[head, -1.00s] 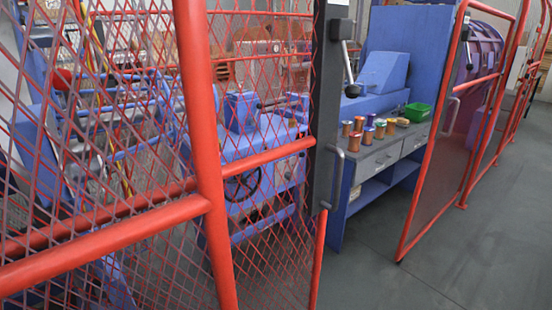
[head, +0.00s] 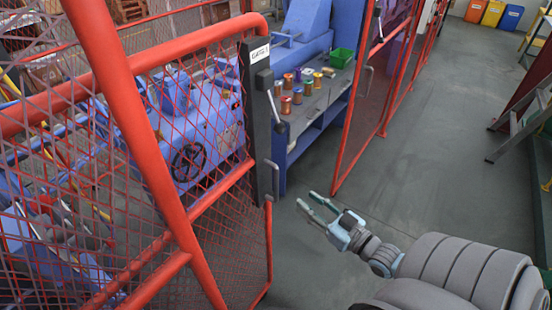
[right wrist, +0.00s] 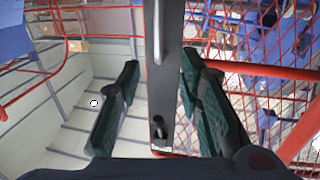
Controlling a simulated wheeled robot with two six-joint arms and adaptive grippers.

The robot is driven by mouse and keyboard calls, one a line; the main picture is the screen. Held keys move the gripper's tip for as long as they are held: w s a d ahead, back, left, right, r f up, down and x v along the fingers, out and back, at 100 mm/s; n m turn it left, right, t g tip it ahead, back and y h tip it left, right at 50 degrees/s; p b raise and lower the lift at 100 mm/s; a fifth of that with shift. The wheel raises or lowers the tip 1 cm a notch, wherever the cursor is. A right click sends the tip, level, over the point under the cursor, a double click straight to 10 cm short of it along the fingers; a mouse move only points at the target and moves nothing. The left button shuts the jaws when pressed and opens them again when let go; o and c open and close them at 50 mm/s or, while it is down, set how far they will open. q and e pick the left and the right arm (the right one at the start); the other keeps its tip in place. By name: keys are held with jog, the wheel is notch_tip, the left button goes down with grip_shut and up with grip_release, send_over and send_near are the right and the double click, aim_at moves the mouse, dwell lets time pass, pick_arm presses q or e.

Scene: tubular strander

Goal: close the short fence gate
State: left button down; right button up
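The short fence gate (head: 205,200), a red tube frame with red mesh, stands in the left half of the head view. At its free edge is a dark upright lock plate (head: 258,140) with a white label, a lever and a grey pull handle (head: 272,178). A gap lies between this edge and the red fence frame (head: 352,125) beyond. My right gripper (head: 307,199) is open and empty, to the right of the handle and apart from it. In the right wrist view, the plate (right wrist: 165,105) and handle (right wrist: 158,30) appear between the open fingers (right wrist: 158,72). My left gripper is not in view.
Behind the gap is a blue bench (head: 315,112) with several coloured spools and a green bin (head: 341,57). Blue machinery (head: 190,120) stands behind the mesh. A grey ladder (head: 525,125) stands at the right. The grey floor (head: 430,150) between is clear.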

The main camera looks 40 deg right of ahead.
aim_at(278, 181)
jog(key=w+b, duration=0.2)
jog(key=w, duration=0.2)
jog(key=w+f+b, duration=0.1)
jog(key=w+b, duration=0.1)
jog(key=w, duration=0.2)
jog(key=w+a+b, duration=0.1)
jog(key=w+b, duration=0.2)
jog(key=w, duration=0.1)
jog(key=shift+w+f, duration=0.15)
jog(key=shift+f, duration=0.2)
jog(key=shift+w+r, duration=0.1)
jog(key=shift+w, duration=0.3)
jog(key=shift+w+r+b, duration=0.1)
jog(key=shift+w+b, duration=0.05)
jog(key=shift+b, duration=0.2)
jog(key=shift+r, duration=0.2)
grip_shut()
